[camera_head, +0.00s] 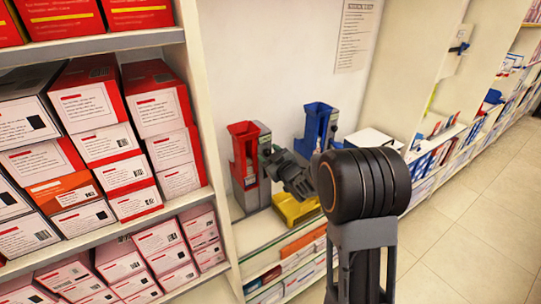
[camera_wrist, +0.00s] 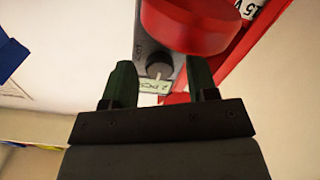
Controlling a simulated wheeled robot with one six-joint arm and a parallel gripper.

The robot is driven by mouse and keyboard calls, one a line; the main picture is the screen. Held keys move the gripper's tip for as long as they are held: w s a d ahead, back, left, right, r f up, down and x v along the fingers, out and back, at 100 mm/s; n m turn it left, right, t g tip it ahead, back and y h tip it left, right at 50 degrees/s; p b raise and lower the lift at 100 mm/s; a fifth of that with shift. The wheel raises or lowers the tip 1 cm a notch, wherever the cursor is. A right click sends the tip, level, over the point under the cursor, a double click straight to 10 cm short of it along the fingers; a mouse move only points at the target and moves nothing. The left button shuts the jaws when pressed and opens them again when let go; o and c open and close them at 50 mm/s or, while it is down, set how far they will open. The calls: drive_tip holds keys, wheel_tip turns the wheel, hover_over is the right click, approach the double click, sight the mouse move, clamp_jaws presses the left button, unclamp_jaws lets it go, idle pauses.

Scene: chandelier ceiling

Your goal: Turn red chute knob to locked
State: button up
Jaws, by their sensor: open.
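The red chute (camera_head: 244,150) stands on a grey housing on the shelf in the head view. In the wrist view its red body (camera_wrist: 190,22) is at the top, above a small dark round knob (camera_wrist: 156,67) on a grey panel. The knob has a light mark on it, and a pale green label (camera_wrist: 154,88) sits just below it. My gripper (camera_wrist: 161,66) is open, with one finger on each side of the knob. I cannot tell whether the fingers touch it. In the head view my gripper (camera_head: 268,153) is at the right side of the red chute, and the knob cannot be made out.
A blue chute (camera_head: 318,125) stands to the right, with a yellow piece (camera_head: 295,208) in front. Shelves of red and white boxes (camera_head: 100,135) fill the left. A notice (camera_head: 354,35) hangs on the wall. Open floor (camera_head: 470,220) lies at the right.

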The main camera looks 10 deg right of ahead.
drive_tip(key=shift+d, duration=0.1)
drive_tip(key=c, duration=0.9)
drive_tip(key=m+b, duration=0.1)
drive_tip(key=m, duration=0.7)
drive_tip(key=shift+m+b, duration=0.35)
drive_tip(key=shift+m, duration=0.05)
drive_tip(key=m, duration=0.4)
drive_tip(key=shift+p, duration=0.35)
drive_tip(key=shift+m+p, duration=0.5)
drive_tip(key=shift+m, duration=1.9)
